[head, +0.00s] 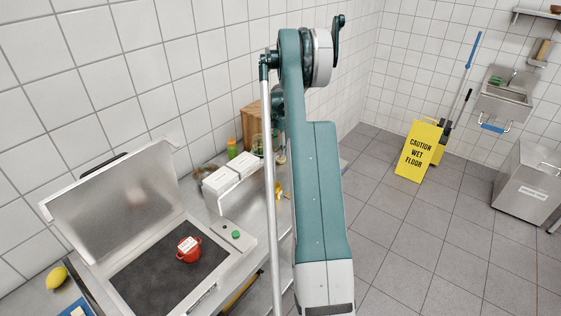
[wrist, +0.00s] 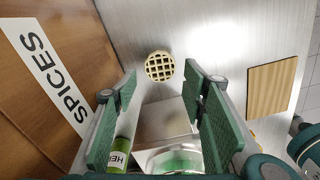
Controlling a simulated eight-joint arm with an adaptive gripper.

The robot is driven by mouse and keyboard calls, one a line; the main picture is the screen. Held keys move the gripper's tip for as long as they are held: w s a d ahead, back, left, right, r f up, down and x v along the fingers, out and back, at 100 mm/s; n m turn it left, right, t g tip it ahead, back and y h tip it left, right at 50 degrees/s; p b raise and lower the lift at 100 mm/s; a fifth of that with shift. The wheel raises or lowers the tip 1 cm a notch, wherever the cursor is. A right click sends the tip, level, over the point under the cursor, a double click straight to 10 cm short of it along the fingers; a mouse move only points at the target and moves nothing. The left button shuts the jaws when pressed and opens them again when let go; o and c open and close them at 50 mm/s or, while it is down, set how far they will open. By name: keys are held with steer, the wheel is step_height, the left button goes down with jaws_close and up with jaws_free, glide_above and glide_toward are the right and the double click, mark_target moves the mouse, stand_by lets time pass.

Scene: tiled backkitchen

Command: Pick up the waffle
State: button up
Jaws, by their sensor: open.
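The waffle (wrist: 159,67), round and pale yellow with a dark grid, lies on the steel counter (wrist: 225,35) in the wrist view. My gripper (wrist: 160,78) is open and empty. Its two green fingers stand to the left and right in the picture, and the waffle shows between and slightly beyond their tips, not visibly touched. I cannot tell how high the fingers are above the counter. In the head view my arm covers part of the counter, and I cannot make out the waffle or my gripper there.
A wooden spices box (wrist: 45,75) stands left of the waffle, a wooden board (wrist: 272,88) lies right. A green-labelled container (wrist: 122,150) and a glass jar (wrist: 172,160) are close by the fingers. A grill (head: 135,285) with a red pot (head: 189,250) stands further left.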

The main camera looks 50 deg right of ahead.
steer(key=shift+f, duration=0.2)
steer(key=shift+d+f, duration=0.1)
steer(key=shift+f, duration=2.45)
steer(key=c, duration=0.7)
